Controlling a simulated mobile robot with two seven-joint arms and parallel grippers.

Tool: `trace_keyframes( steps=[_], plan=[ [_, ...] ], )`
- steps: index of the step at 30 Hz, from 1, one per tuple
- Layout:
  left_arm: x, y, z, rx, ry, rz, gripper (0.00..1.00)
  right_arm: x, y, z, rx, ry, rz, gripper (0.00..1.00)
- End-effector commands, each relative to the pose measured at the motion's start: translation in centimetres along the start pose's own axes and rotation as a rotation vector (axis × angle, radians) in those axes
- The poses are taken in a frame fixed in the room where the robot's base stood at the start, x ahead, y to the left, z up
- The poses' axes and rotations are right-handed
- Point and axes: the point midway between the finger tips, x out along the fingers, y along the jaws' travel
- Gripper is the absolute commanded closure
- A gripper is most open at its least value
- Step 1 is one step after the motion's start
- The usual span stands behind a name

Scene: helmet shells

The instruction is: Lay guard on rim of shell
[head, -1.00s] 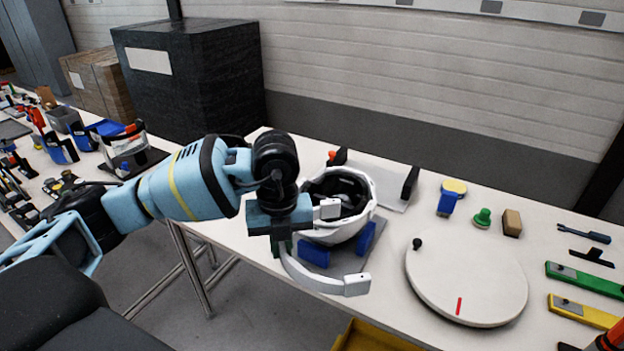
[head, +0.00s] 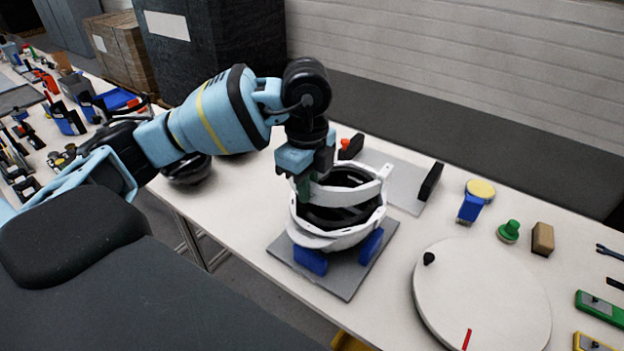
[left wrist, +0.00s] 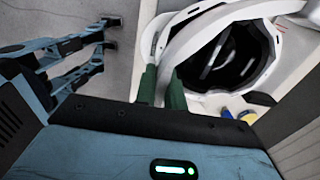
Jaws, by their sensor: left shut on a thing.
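The white shell (head: 348,238) lies open side up, its dark inside showing, in a holder with blue pads (head: 311,260) on a grey plate (head: 347,284). My left gripper (head: 304,190) is shut on the guard (head: 345,196), a curved white band. It holds the guard over the left part of the shell, with the band spanning the opening near the rim. Whether guard and rim touch I cannot tell. In the left wrist view the green fingers (left wrist: 161,92) pinch the guard (left wrist: 192,42) beside the shell's rim (left wrist: 272,62). My right gripper is out of view.
A white turntable (head: 482,295) with a red mark stands at the right. A blue-and-yellow item (head: 473,203), a green knob (head: 508,231) and a brown block (head: 542,238) lie behind it. A grey bracket with black ends (head: 400,188) is behind the shell.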

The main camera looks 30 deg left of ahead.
Motion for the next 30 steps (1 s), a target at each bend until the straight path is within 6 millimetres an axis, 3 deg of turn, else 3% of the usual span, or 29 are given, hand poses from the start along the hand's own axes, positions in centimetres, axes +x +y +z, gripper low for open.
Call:
trace_keyframes(
  steps=[8,30],
  plan=[
    [0.2,0.0,0.0,0.000,0.001,-0.001,1.00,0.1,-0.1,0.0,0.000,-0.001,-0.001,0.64],
    [6.0,0.0,0.0,0.000,0.001,0.001,1.00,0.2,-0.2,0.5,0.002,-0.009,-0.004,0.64]
  ],
)
